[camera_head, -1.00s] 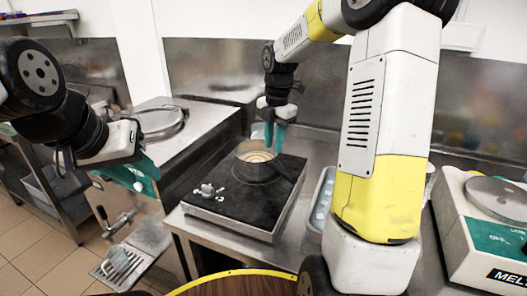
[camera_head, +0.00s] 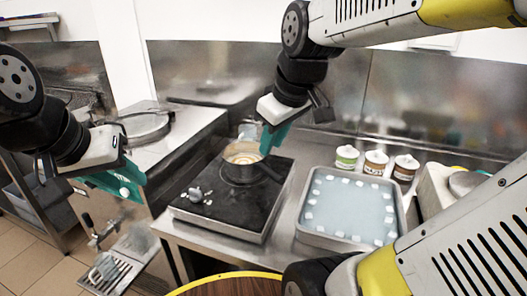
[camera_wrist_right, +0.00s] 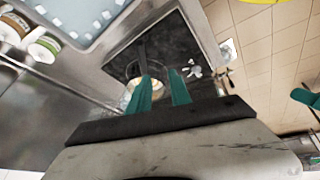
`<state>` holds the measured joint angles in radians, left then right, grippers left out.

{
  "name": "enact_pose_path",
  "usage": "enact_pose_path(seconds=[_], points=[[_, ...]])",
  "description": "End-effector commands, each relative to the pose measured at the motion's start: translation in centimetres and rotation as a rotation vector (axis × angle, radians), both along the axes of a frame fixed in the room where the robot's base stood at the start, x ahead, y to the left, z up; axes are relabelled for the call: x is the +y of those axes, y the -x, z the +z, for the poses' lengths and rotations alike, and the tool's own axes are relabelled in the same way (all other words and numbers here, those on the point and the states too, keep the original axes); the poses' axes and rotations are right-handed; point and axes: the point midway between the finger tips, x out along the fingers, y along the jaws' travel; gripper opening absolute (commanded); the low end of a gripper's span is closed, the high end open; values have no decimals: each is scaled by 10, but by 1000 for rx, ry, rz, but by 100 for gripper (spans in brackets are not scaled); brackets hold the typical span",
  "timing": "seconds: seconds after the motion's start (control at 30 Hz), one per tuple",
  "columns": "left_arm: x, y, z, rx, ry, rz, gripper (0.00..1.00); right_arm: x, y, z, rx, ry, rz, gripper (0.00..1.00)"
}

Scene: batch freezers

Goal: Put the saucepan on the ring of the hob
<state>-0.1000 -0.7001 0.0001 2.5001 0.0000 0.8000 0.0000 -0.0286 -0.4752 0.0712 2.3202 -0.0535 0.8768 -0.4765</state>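The saucepan (camera_head: 243,153), metal with pale contents, appears to stand over the ring at the back of the black hob (camera_head: 215,213). Its dark handle (camera_head: 271,173) points to the right and towards the front. My right gripper (camera_head: 270,142) is just above and beside the pan's right rim, fingers pointing down.
A tray of pale blue liquid with white cubes (camera_head: 313,241) stands right of the hob. Several tubs (camera_head: 376,162) stand behind it. A clear jug (camera_head: 248,130) is behind the saucepan.

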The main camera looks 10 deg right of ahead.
Motion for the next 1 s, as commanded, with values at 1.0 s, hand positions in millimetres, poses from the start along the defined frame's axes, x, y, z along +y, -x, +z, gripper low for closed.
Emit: enact_pose_path(seconds=[1.0], points=[[0,0,0,0,0,0,36,6,50,-12,-38,-316,-437,24]])
